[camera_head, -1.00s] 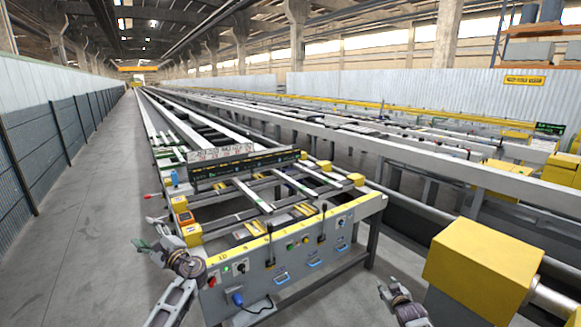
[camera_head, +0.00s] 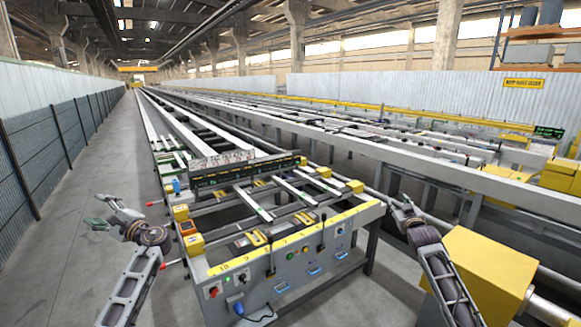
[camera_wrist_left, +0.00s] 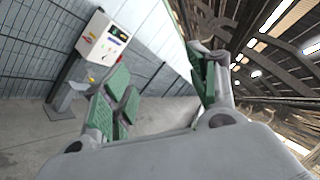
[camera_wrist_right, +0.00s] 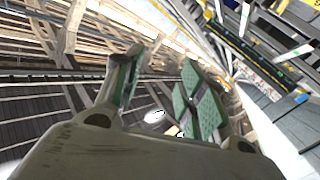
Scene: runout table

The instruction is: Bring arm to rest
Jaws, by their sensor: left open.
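My left gripper (camera_head: 108,212) is over the grey floor left of the runout table (camera_head: 262,282), raised and clear of it. In the left wrist view its green-padded fingers (camera_wrist_left: 160,95) are spread apart with nothing between them. My right gripper (camera_head: 401,206) is at the right end of the runout table's front, in front of the long rails; whether it touches anything cannot be told from the head view. In the right wrist view its green-padded fingers (camera_wrist_right: 160,92) stand apart and empty.
A yellow box-shaped machine part (camera_head: 478,262) stands close beside my right forearm. A wire fence (camera_head: 55,150) runs along the left aisle, whose floor (camera_head: 95,185) is clear. A white control box (camera_wrist_left: 102,42) shows in the left wrist view.

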